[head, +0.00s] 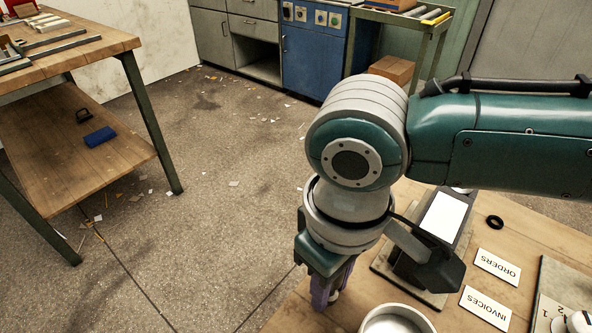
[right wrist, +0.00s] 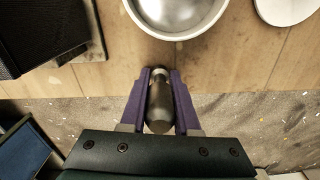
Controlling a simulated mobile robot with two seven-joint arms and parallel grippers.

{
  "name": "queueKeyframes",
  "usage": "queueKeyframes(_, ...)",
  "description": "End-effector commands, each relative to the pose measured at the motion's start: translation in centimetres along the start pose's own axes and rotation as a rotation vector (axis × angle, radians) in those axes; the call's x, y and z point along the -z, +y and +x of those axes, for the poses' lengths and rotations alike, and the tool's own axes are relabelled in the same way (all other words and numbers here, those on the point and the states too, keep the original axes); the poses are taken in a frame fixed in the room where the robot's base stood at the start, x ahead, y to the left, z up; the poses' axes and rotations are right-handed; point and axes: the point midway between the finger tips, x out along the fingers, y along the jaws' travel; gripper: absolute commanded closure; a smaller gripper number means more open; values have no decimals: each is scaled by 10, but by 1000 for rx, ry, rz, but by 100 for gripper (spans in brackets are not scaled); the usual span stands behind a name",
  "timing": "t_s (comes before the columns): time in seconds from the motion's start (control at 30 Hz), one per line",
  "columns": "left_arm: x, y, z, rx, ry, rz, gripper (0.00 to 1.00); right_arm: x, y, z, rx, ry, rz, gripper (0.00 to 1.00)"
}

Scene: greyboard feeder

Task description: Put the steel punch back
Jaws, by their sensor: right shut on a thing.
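My right gripper (head: 332,292) is at the near-left edge of the wooden table (head: 455,310), just left of a round metal bowl (head: 397,322). In the right wrist view, its purple fingers (right wrist: 160,80) are shut on the steel punch (right wrist: 159,106), a short grey metal cylinder. The punch lies between the fingers, with the table edge behind it and the bowl (right wrist: 176,18) just beyond its far end. I cannot tell whether the punch touches the table. In the head view it is mostly hidden by the fingers. My left gripper is out of view.
A dark device with a white top (head: 443,217) stands on a board behind the bowl. ORDERS (head: 497,266) and INVOICES (head: 486,307) cards, a black ring (head: 495,222) and a numbered board (head: 550,283) lie to the right. A workbench (head: 110,40) stands far left across open floor.

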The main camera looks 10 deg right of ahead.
Motion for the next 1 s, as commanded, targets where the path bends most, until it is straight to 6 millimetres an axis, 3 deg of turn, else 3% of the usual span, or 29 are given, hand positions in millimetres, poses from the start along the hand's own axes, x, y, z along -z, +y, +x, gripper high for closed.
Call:
queueKeyframes(0.23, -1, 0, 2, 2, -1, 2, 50, 0, 0, 3, 0, 0, 1, 100)
queueKeyframes(0.27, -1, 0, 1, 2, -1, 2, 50, 0, 0, 3, 0, 0, 1, 67)
queueKeyframes(0.5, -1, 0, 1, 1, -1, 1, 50, 0, 0, 2, 0, 0, 1, 40)
queueKeyframes(0.77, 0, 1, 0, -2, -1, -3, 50, 0, 0, 1, 0, 0, 0, 40)
queueKeyframes(0.87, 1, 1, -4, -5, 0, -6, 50, 1, 0, -8, 1, 2, 0, 40)
queueKeyframes(1.0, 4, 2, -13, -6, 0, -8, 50, 1, 0, -36, 1, 3, 1, 40)
